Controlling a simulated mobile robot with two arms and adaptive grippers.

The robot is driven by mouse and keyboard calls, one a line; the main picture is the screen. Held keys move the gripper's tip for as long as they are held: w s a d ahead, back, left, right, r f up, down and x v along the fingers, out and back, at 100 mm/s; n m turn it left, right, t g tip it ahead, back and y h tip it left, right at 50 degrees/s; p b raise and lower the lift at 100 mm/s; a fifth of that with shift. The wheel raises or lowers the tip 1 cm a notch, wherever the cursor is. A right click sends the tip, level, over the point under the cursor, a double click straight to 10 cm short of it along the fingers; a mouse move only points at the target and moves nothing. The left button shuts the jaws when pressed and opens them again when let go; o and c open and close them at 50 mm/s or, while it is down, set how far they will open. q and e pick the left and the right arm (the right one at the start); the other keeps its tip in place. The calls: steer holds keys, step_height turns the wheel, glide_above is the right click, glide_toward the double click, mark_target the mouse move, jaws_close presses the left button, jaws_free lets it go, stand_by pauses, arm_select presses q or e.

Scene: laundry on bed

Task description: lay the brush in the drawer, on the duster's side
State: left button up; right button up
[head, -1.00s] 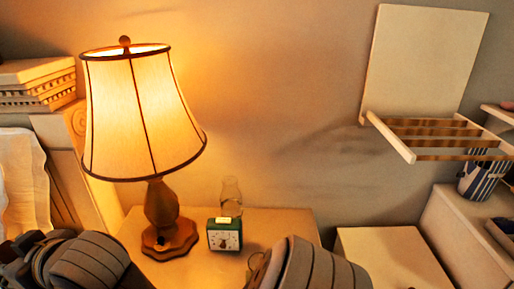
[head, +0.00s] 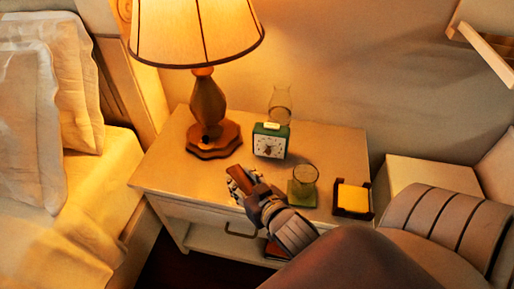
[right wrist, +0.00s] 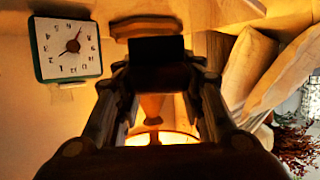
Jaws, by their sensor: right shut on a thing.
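My right gripper (head: 248,192) is above the front of the nightstand. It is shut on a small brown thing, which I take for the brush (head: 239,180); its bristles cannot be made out. In the right wrist view a dark block (right wrist: 156,62) shows between the fingers, probably the end of the brush. The drawer (head: 200,217), with a dark handle, is in the nightstand front below the gripper and looks shut. The duster is not in view. My left gripper is not in view.
On the nightstand (head: 170,165) stand a lit lamp (head: 208,105), a green clock (head: 270,141), a glass chimney (head: 281,105), a glass on a green coaster (head: 301,194) and a yellow pad in a dark holder (head: 352,199). The bed (head: 90,205) is at left.

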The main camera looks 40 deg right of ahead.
steer(key=shift+n, duration=0.3)
steer(key=s+f, duration=0.3)
steer(key=shift+s+f, duration=0.35)
glide_above(243, 166)
steer(key=s+a, duration=0.2)
steer(key=shift+s+d+f+p, duration=0.15)
steer(key=shift+f+p, duration=0.2)
steer(key=shift+f, duration=2.2)
steer(key=shift+s+f+b, duration=0.1)
steer(key=shift+f+b, duration=0.05)
steer(key=shift+b, duration=0.15)
steer(key=o, duration=1.1)
